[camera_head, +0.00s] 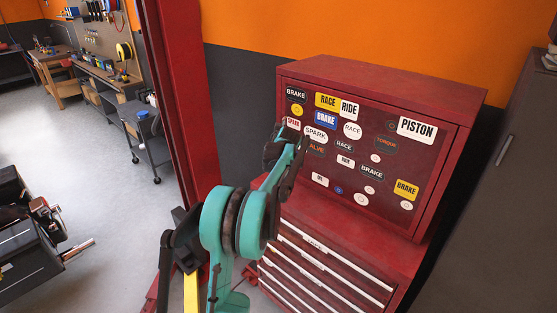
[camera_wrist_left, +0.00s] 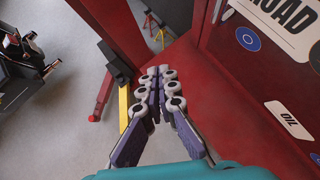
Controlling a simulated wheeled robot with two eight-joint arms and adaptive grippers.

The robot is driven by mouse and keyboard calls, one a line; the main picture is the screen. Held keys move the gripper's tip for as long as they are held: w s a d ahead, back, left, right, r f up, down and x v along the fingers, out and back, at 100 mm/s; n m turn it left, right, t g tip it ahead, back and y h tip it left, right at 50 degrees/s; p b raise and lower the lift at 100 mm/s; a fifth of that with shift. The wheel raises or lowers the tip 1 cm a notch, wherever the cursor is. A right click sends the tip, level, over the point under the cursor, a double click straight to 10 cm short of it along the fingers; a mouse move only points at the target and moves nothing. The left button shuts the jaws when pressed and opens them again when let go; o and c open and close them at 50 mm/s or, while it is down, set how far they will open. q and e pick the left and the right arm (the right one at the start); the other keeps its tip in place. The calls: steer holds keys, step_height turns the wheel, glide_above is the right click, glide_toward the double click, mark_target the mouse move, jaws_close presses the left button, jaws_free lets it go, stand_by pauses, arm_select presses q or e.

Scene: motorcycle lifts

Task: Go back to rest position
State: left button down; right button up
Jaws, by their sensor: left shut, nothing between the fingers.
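My left gripper (camera_wrist_left: 160,78) shows in the left wrist view with its purple-grey fingers closed together and nothing between them. The fingertips are over the edge of a red ledge, with grey floor to the left. In the head view my teal left arm reaches up from the bottom middle, in front of the red tool cabinet (camera_head: 385,255). Its far end is close to the cabinet's sticker-covered front, and the fingers are hard to make out there. My right gripper is in neither view.
A red lift post (camera_head: 180,100) stands just left of my arm. The red drawers (camera_head: 325,268) below the cabinet are shut. A dark grey locker (camera_head: 490,170) stands at the right. Workbenches (camera_head: 95,75) line the far left. Open grey floor (camera_head: 110,200) lies left of the post.

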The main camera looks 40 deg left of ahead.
arm_select(q)
steer(key=s+d+n+t+h+b, duration=0.1)
steer(key=s+d+n+h+b, duration=0.15)
steer(key=s+d+n, duration=0.65)
steer(key=s+d+n+t+h+b, duration=0.1)
steer(key=s+d+n+b, duration=0.15)
steer(key=d, duration=1.35)
steer(key=s+d+f+n+h+b, duration=0.2)
steer(key=s+d+f+n, duration=0.4)
steer(key=s+d, duration=0.3)
steer(key=s+d+f+n+h+b, duration=0.2)
steer(key=s+d+f+n, duration=0.4)
steer(key=s, duration=0.5)
step_height(320, 180, down, 3)
steer(key=d+b, duration=0.1)
steer(key=d, duration=0.1)
steer(key=shift+s+d+n+b, duration=0.2)
steer(key=shift+d+n+b, duration=0.1)
steer(key=shift+d+n, duration=0.1)
